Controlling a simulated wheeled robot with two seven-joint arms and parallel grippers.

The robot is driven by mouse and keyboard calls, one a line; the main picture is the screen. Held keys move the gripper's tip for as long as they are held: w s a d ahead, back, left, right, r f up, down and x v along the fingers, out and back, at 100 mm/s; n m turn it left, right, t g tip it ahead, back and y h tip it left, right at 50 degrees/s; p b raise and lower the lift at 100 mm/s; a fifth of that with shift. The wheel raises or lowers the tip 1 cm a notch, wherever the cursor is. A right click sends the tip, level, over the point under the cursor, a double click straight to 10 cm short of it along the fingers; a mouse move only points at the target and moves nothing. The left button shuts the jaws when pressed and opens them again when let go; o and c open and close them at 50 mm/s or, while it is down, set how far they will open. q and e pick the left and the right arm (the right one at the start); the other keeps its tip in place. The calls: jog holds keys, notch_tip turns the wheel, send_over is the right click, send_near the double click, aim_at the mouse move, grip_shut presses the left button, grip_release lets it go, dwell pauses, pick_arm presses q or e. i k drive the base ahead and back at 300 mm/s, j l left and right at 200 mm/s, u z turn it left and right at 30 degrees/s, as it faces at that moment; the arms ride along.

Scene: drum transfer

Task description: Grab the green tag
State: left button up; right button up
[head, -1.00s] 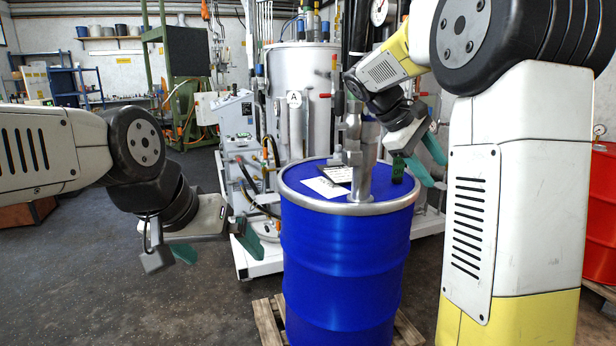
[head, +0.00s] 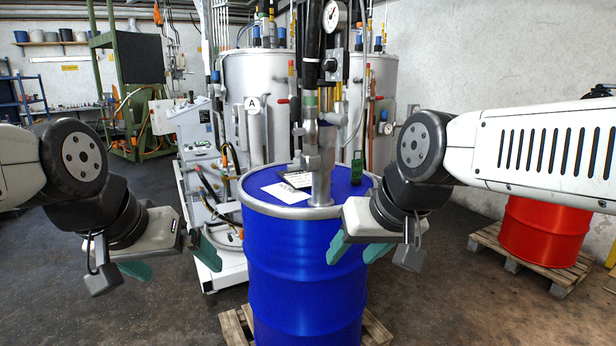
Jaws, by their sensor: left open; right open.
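The green tag (head: 357,169) stands on the right part of the blue drum's lid, just right of the metal pipe. The blue drum (head: 300,275) stands upright in the middle of the head view. My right gripper (head: 357,250) is open and empty in front of the drum's right side, lower in the picture than the tag and apart from it. My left gripper (head: 172,257) is open and empty, to the left of the drum.
A metal pipe (head: 320,165) rises from the drum lid. A white paper (head: 286,193) and a dark-framed card (head: 297,179) lie left of it. The drum rests on a wooden pallet (head: 236,328). A red drum (head: 543,230) stands on a pallet at right. Steel tanks (head: 252,85) stand behind.

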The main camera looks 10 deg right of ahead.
aim_at(357, 166)
jog(key=z, duration=1.2)
jog(key=i+z, duration=0.4)
jog(key=i, duration=0.4)
jog(key=i+j, duration=0.1)
jog(key=j, duration=0.3)
